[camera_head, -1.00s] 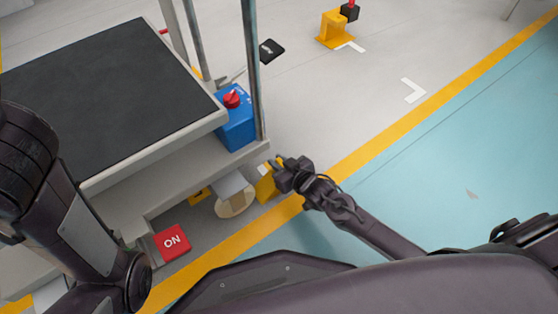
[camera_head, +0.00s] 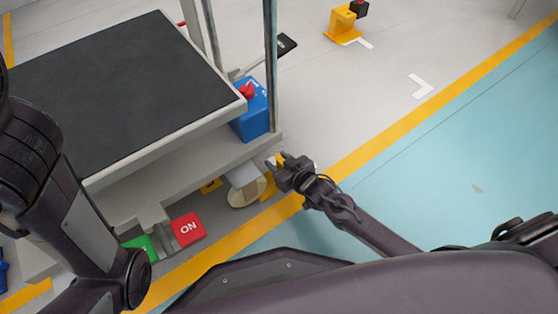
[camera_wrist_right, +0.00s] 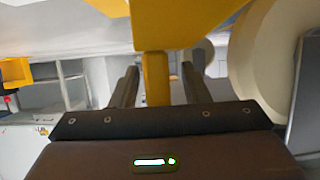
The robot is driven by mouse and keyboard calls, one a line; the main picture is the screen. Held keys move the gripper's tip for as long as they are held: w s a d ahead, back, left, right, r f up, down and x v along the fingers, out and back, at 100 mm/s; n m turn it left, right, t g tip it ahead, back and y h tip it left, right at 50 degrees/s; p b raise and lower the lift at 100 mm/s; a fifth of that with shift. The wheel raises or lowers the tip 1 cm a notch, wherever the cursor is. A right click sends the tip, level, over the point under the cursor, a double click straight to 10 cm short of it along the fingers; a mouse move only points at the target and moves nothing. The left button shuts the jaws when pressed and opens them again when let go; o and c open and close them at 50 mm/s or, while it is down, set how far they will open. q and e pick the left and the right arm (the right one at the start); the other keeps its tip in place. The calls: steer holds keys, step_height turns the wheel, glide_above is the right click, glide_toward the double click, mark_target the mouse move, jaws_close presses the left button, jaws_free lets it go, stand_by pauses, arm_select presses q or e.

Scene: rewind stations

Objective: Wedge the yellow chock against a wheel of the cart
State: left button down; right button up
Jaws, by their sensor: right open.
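The cart (camera_head: 175,62) has a dark flat top and stands at the left. One pale wheel (camera_head: 242,194) shows under its near right corner and fills the right of the wrist view (camera_wrist_right: 262,60). The yellow chock (camera_head: 270,187) is on the floor just right of this wheel; I cannot tell whether they touch. In the wrist view, the chock's yellow body (camera_wrist_right: 180,25) is ahead, with a narrow stem down between my fingers. My right gripper (camera_head: 278,163) is open, one finger (camera_wrist_right: 125,88) on each side of the stem. My left arm is at the left; its gripper is out of view.
A red ON pad (camera_head: 188,229) and a green pad (camera_head: 142,246) sit low at the cart's near side. A blue box with a red knob (camera_head: 252,115) is on the cart's lower deck. A yellow stand (camera_head: 342,24) is far off. Floor to the right is clear.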

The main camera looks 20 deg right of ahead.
steer(key=shift+s+d+r+p, duration=0.1)
steer(key=shift+s+r+p, duration=0.1)
steer(key=shift+s+p, duration=0.1)
steer(key=p+v, duration=0.5)
steer(key=v, duration=0.2)
stand_by(0.4)
